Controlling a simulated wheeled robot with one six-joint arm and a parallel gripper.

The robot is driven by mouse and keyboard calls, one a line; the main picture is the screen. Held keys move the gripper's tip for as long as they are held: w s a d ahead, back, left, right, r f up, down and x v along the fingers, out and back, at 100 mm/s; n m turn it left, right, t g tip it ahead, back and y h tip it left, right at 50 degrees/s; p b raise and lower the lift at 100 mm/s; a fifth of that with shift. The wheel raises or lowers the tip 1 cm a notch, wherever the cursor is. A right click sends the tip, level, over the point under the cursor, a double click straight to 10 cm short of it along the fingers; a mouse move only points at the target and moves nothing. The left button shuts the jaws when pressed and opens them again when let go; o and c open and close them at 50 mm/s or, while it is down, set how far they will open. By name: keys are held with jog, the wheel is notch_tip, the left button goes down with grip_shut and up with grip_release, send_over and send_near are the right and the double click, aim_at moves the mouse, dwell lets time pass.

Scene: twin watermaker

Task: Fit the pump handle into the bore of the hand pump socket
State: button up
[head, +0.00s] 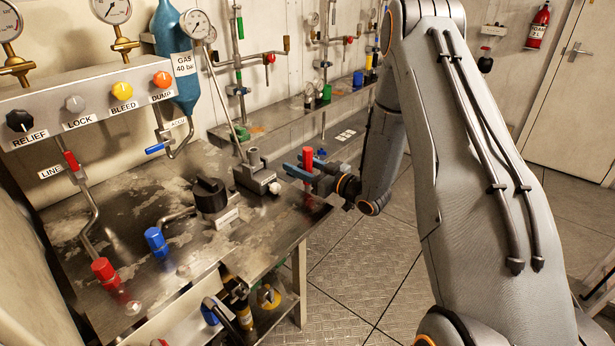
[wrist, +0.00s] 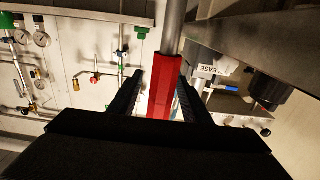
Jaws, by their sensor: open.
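The pump handle has a red grip (head: 307,157), which stands upright near the right corner of the steel bench in the head view. In the wrist view the red grip (wrist: 163,90) runs down the middle, with a grey rod coming out of its upper end. My gripper (head: 318,167) is open at the grip. In the wrist view one dark finger of my gripper (wrist: 156,92) lies on each side of the grip. The hand pump socket (head: 256,178) is a grey block with a short upright tube, left of the grip. The bore's inside is hidden.
A black knob (head: 210,194) stands left of the socket on the bench (head: 180,265). Blue (head: 155,241) and red (head: 104,270) caps are nearer. A thin slanting pipe (head: 224,100) rises behind the socket. A valve panel (head: 85,105) is on the left.

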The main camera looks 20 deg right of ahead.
jog(key=shift+w+a, duration=0.25)
grip_shut()
notch_tip(320, 180, up, 18)
jog(key=b, duration=0.2)
dwell(0.8)
